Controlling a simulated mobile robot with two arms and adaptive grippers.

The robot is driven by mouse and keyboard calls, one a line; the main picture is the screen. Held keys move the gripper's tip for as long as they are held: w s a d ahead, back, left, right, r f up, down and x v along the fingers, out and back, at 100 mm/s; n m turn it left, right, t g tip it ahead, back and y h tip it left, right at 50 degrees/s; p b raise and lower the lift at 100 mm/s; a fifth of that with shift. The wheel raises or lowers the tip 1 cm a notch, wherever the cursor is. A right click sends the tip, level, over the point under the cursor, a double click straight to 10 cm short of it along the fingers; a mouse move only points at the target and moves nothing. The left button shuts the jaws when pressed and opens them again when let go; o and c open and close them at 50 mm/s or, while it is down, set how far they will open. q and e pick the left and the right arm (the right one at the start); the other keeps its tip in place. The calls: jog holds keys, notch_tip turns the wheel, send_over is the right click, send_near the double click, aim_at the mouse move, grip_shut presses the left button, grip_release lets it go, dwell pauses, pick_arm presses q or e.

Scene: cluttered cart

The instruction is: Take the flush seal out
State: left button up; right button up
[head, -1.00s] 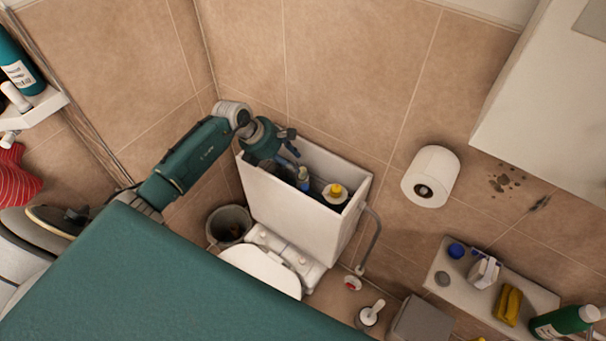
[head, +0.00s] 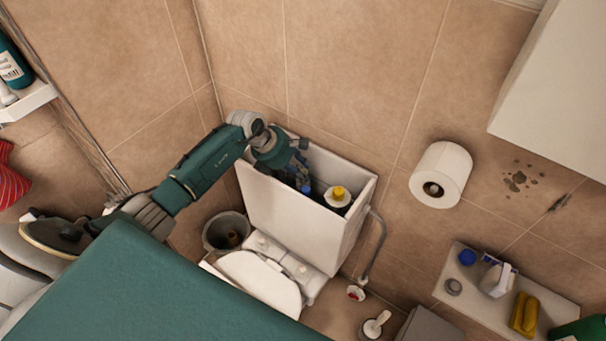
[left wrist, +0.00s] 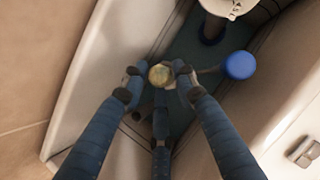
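My left gripper (head: 297,160) reaches into the open white cistern (head: 290,217) at its left end. In the left wrist view its three blue fingers (left wrist: 158,85) are spread around a small yellowish round piece (left wrist: 160,75). A gap shows between the left finger and this piece; the right finger overlaps or touches its edge. I cannot tell whether this piece belongs to the flush seal, and no seal is clearly recognisable. A blue round cap (left wrist: 240,65) on a thin arm lies to the right. My right gripper is not in view.
A white part with a yellow cap (head: 338,193) stands at the cistern's right end. The cistern walls are close around my fingers. A toilet roll (head: 441,174) hangs right. A bin (head: 226,231) stands left of the toilet. A shelf (head: 455,295) holds small items.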

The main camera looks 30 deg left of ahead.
pick_arm(q)
jog(key=shift+w+d+r, duration=0.1)
jog(key=shift+d, duration=0.05)
grip_shut()
jog(key=shift+r, duration=0.15)
jog(key=shift+d+r+p, duration=0.1)
jog(key=shift+r+p, duration=1.45)
jog(key=shift+r, duration=0.55)
jog(key=shift+r+p, duration=0.75)
jog(key=shift+r, duration=0.25)
jog(key=shift+r+p, duration=0.35)
jog(key=shift+r, duration=0.15)
